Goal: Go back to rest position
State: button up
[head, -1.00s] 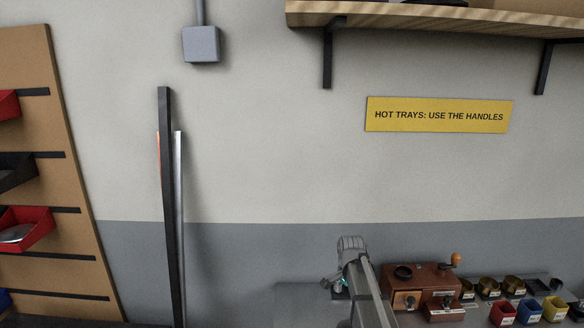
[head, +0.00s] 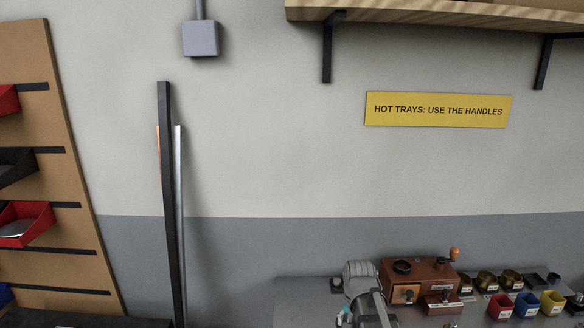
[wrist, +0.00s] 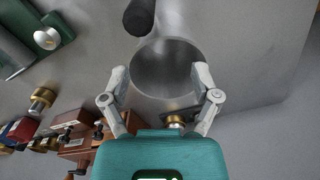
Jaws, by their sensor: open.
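My gripper (wrist: 160,85) shows in the wrist view with its two fingers spread apart and nothing between them. Beyond the fingers is a round grey metal opening (wrist: 166,70), with a black rod end (wrist: 139,17) just above it. I cannot tell how far the fingertips are from the metal. In the head view my arm is at the bottom, near the wooden roaster box (head: 425,275); the fingers are not clear there.
Red (head: 500,306), blue (head: 527,304) and yellow (head: 552,302) cups stand right of the wooden box, with brass cups (head: 487,281) behind. A wooden shelf (head: 440,12) hangs above. A dark post (head: 168,200) leans at the wall.

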jog(key=s+f+n+b, duration=0.1)
jog(key=s, duration=0.1)
jog(key=s+f+n+b, duration=0.1)
jog(key=s+f+b, duration=0.1)
jog(key=s, duration=0.1)
jog(key=s+f+n+b, duration=0.1)
jog(key=s+n, duration=0.1)
jog(key=shift+s+f, duration=0.15)
jog(key=shift+s, duration=0.25)
